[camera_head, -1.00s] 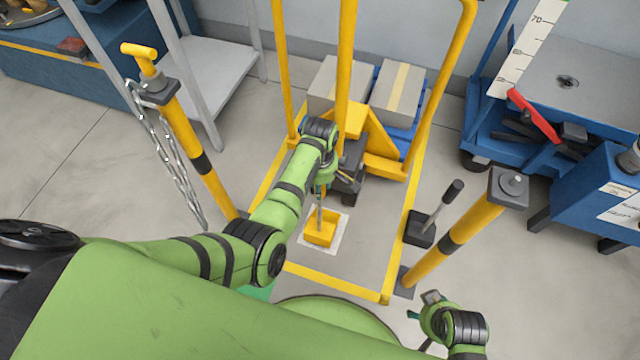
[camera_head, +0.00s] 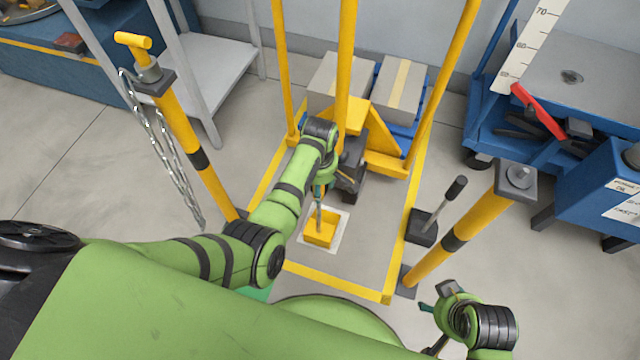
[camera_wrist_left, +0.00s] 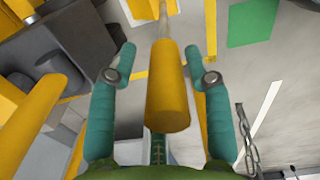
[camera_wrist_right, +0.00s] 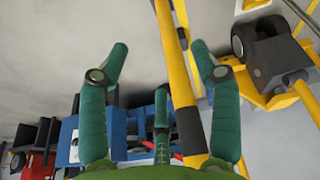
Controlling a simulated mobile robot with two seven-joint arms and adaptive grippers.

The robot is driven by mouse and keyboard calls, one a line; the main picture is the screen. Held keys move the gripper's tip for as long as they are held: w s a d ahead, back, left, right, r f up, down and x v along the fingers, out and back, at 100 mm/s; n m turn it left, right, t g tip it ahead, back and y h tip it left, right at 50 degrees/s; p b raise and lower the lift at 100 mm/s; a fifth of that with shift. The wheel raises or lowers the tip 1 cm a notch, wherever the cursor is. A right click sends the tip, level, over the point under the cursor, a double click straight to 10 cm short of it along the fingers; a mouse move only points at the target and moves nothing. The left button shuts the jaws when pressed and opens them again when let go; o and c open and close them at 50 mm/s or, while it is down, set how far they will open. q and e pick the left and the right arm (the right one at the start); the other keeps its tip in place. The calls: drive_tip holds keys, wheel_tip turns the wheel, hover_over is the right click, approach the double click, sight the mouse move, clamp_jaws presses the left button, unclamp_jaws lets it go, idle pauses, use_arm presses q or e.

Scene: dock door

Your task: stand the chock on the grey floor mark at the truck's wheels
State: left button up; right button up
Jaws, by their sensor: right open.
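The yellow chock (camera_head: 319,234) has a flat block and an upright rod with a thick yellow handle. In the head view its block appears to rest on the pale grey floor mark (camera_head: 341,237), in front of the truck's dark wheel part (camera_head: 350,170). My left gripper (camera_head: 322,186) is over the chock. In the left wrist view the handle (camera_wrist_left: 168,90) lies between my left fingers (camera_wrist_left: 160,55), with gaps showing beside it, so they look open. My right gripper (camera_head: 432,297) is open and empty, low at the right; it also shows in the right wrist view (camera_wrist_right: 160,55).
The yellow-framed truck (camera_head: 385,155) carries boxes (camera_head: 398,88). A yellow post with a chain (camera_head: 190,135) stands left, another yellow post (camera_head: 470,230) right, near my right gripper. A dark block with a lever (camera_head: 422,227) sits between truck and right post. A green floor patch (camera_wrist_left: 255,22) is clear.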

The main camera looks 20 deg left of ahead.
use_arm(q)
drive_tip(key=shift+r, duration=0.15)
use_arm(e)
drive_tip(key=shift+f, duration=0.15)
use_arm(q)
wheel_tip(320, 180, up, 6)
drive_tip(key=p, duration=0.7)
drive_tip(key=shift+r, duration=0.1)
wheel_tip(320, 180, up, 2)
drive_tip(key=shift+r+p, duration=0.1)
drive_tip(key=shift+p, duration=1.1)
drive_tip(key=shift+r+p, duration=0.65)
drive_tip(key=shift+p, duration=0.15)
wheel_tip(320, 180, up, 2)
drive_tip(key=shift+p, duration=1.05)
drive_tip(key=shift+r, duration=0.1)
use_arm(e)
drive_tip(key=s+d+f+t, duration=0.1)
drive_tip(key=s+f, duration=0.3)
drive_tip(key=f, duration=0.9)
drive_tip(key=shift+d+f+n+t, duration=0.2)
drive_tip(key=shift+d+n+t, duration=0.15)
drive_tip(key=shift+d, duration=0.25)
drive_tip(key=shift+s, duration=0.15)
